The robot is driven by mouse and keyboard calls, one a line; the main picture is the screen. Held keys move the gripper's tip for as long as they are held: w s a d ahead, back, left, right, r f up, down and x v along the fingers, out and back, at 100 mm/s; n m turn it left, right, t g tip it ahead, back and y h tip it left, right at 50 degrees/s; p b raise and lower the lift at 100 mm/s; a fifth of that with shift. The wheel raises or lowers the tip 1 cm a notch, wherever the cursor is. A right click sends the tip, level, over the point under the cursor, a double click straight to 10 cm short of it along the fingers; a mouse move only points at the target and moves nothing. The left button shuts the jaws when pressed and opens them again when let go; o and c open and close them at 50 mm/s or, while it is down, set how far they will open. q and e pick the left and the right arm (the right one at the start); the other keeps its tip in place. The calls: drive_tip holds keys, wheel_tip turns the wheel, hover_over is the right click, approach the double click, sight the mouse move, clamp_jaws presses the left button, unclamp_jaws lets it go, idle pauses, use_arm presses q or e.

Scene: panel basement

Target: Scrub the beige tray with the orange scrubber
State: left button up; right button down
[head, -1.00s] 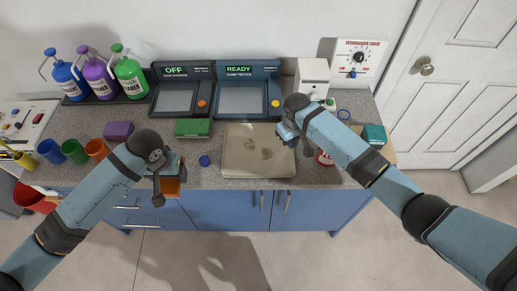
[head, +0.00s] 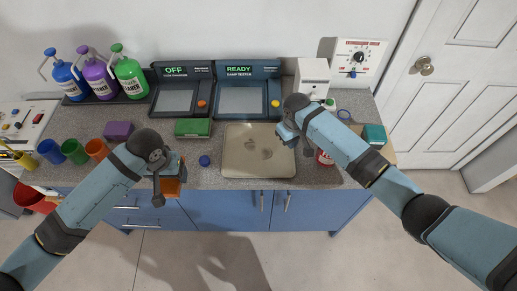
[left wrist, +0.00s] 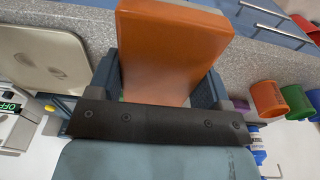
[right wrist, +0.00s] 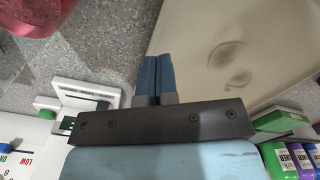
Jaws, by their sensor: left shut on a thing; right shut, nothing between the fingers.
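The beige tray (head: 240,165) lies flat on the counter below the right-hand tester. Dark smudges show near its middle, and it also shows in the right wrist view (right wrist: 190,30) and the left wrist view (left wrist: 30,45). My left gripper (head: 170,170) is shut on the orange scrubber (left wrist: 170,45), above the counter's front edge, left of the tray and apart from it. In the head view the scrubber is mostly hidden behind the gripper. My right gripper (right wrist: 155,75) is shut and empty, over the tray's right edge.
Purple (head: 118,130) and green (head: 193,128) blocks lie behind my left gripper, with several cups to the left.

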use_arm(q)
drive_tip(key=shift+f+b, duration=0.4)
use_arm(e)
drive_tip(key=shift+f, duration=0.9)
use_arm(q)
drive_tip(key=shift+r, duration=0.15)
use_arm(e)
drive_tip(key=shift+r, duration=0.1)
use_arm(q)
wheel_tip(320, 180, up, 5)
drive_tip(key=p, duration=0.5)
drive_tip(key=shift+f, duration=0.2)
use_arm(e)
wheel_tip(320, 180, up, 4)
drive_tip(key=shift+r, duration=0.9)
drive_tip(key=shift+r, duration=0.1)
use_arm(q)
drive_tip(key=shift+f+b, duration=0.75)
drive_tip(key=shift+b, duration=0.05)
use_arm(e)
wheel_tip(320, 180, up, 12)
